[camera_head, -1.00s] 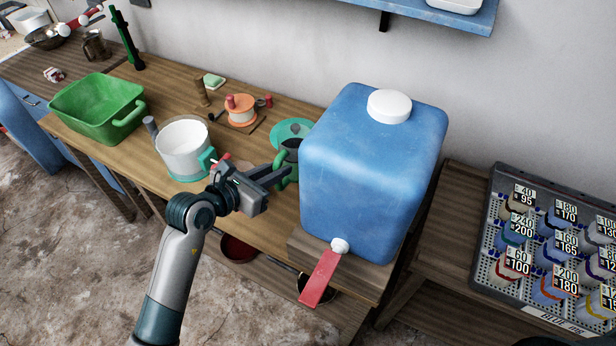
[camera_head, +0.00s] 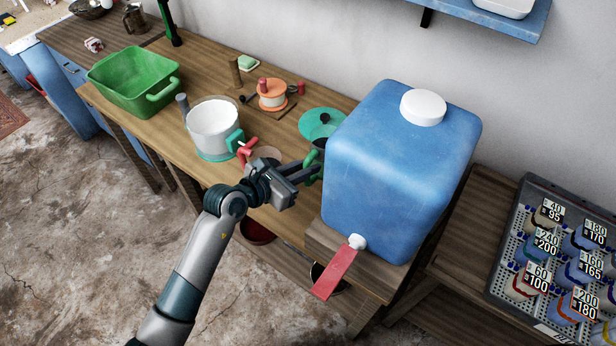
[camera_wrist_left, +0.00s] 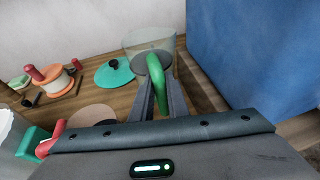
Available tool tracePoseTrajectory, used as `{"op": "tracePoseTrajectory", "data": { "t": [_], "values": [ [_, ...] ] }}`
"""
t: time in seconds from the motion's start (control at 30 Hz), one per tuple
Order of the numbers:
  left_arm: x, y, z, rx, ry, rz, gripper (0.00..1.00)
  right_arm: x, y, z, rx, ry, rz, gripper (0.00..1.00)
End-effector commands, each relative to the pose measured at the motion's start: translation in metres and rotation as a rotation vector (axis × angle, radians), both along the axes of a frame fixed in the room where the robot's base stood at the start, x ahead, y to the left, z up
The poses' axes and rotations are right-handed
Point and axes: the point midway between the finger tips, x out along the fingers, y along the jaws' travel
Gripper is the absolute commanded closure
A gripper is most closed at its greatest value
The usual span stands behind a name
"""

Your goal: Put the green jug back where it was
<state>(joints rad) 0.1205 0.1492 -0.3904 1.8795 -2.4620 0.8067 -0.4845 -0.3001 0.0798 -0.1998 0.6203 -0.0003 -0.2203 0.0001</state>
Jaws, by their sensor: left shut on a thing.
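The green jug (camera_head: 316,157) is by the left side of the blue tank (camera_head: 395,165), which partly hides it in the head view. In the left wrist view the jug (camera_wrist_left: 150,50) has a clear body and a green upright handle. My left gripper (camera_head: 306,166) is shut on that handle; its fingers (camera_wrist_left: 161,98) lie on either side of it in the wrist view. I cannot tell whether the jug's base touches the table. My right gripper is not in view.
A teal lid (camera_head: 322,123) with a black knob lies behind the jug. A white pot (camera_head: 213,125) with a teal handle, an orange spool (camera_head: 272,94) and a green basin (camera_head: 132,82) stand to the left on the wooden table. The tank's red lever (camera_head: 335,272) sticks out in front.

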Motion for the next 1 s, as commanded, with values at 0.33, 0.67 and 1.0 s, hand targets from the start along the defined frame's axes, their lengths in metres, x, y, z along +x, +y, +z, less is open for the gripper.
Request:
{"op": "tracePoseTrajectory", "data": {
  "t": [0.33, 0.67, 1.0],
  "values": [
    [0.0, 0.0, -0.009, -0.001, -0.002, 0.0, 1.0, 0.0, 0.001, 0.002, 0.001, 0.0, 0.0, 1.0],
    [0.0, 0.001, -0.033, 0.001, 0.002, 0.0, 1.0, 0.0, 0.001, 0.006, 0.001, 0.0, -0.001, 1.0],
    [0.0, 0.0, -0.051, -0.001, -0.002, 0.0, 1.0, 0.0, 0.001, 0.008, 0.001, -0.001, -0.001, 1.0]
  ]
}}
